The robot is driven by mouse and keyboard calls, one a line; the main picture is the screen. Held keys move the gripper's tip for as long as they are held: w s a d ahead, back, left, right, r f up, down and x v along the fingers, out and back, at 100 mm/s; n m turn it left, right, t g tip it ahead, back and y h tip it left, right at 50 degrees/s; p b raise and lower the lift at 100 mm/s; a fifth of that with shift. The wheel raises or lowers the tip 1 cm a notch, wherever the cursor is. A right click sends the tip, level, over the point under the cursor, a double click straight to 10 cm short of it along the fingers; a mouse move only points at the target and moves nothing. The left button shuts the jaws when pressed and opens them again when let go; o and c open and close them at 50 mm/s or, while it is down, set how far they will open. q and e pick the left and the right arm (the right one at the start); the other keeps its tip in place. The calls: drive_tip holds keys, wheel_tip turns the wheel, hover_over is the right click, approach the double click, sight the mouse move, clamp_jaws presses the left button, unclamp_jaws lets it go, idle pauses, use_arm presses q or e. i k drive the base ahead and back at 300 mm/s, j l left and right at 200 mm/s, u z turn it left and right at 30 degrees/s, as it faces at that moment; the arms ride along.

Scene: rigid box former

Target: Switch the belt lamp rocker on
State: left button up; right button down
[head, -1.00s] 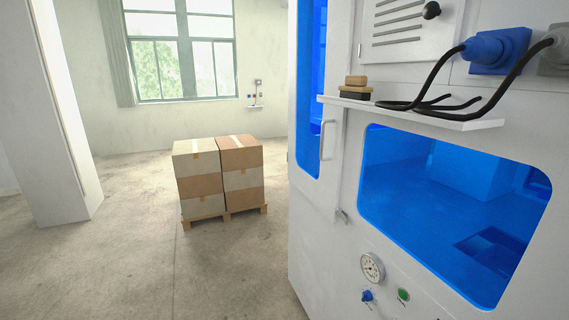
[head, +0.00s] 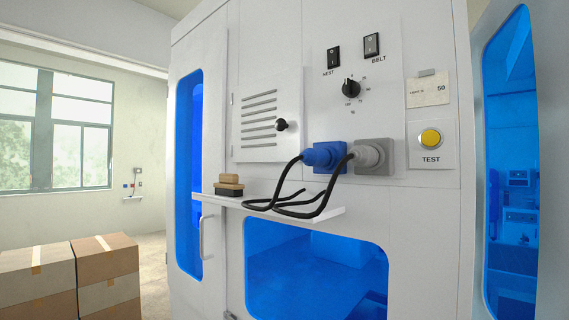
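The belt rocker (head: 371,45) is a black switch at the top of the white machine's front panel, with the label BELT below it. Its position, on or off, is too small to tell. A second, similar black rocker (head: 333,58), labelled something like NEST, sits to its left and slightly lower. A black rotary knob (head: 351,88) with a marked scale is below and between them. Neither of my grippers shows in the head view.
A shelf (head: 290,214) juts out below, holding a brush-like block (head: 229,186) and looping black cables. Blue and grey plugs (head: 323,157) stick out above it. A yellow TEST button (head: 430,138) is at right. Stacked boxes (head: 70,275) stand at lower left.

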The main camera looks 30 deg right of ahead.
sight(371, 44)
drive_tip(key=l+z, duration=0.1)
drive_tip(key=z, duration=1.1)
drive_tip(key=k+l, duration=0.05)
